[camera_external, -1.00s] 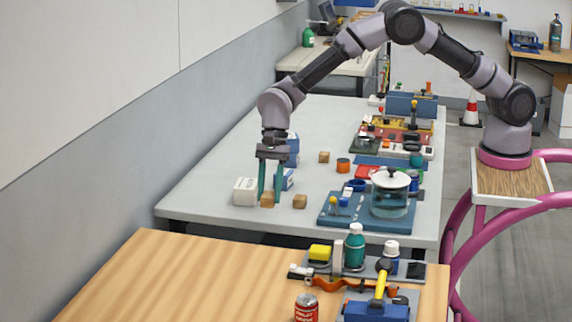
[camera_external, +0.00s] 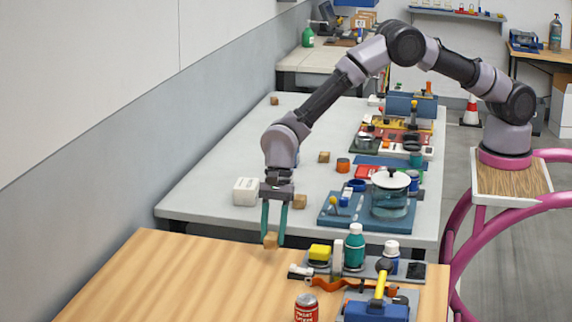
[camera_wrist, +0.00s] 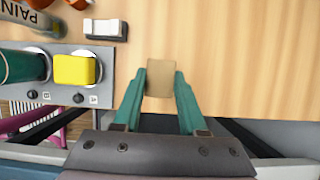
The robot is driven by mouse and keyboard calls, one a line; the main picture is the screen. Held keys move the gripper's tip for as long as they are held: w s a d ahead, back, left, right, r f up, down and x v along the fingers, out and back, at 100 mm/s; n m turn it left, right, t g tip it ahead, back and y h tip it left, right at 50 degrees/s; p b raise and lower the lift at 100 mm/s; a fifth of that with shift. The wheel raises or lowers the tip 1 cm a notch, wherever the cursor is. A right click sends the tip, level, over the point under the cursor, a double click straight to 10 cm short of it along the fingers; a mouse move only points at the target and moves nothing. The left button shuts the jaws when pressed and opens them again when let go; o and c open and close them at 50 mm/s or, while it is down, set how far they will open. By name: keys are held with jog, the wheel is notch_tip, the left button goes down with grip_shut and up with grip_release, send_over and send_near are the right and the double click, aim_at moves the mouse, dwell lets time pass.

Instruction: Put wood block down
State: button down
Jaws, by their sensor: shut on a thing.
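My gripper (camera_external: 271,238) is shut on a small wood block (camera_external: 271,241), with its green fingers pointing down. In the external view the block is at the back edge of the light wood table (camera_external: 170,275). In the wrist view the block (camera_wrist: 160,78) sits between the fingertips (camera_wrist: 160,84), with the wood tabletop (camera_wrist: 230,60) below and around it. I cannot tell whether the block touches the tabletop.
A grey tray with a yellow block (camera_external: 320,251) and a green bottle (camera_external: 354,246) stands to the right. A red can (camera_external: 306,308) is in front. The left tabletop is bare. A white box (camera_external: 246,191) and another wood block (camera_external: 300,201) are on the grey table behind.

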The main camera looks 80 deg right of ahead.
aim_at(273, 246)
jog(key=shift+f, duration=1.9)
jog(key=shift+f, duration=0.2)
jog(key=shift+c, duration=2.3)
grip_release()
jog(key=shift+r, duration=0.1)
jog(key=v, duration=1.2)
jog(key=shift+r, duration=0.2)
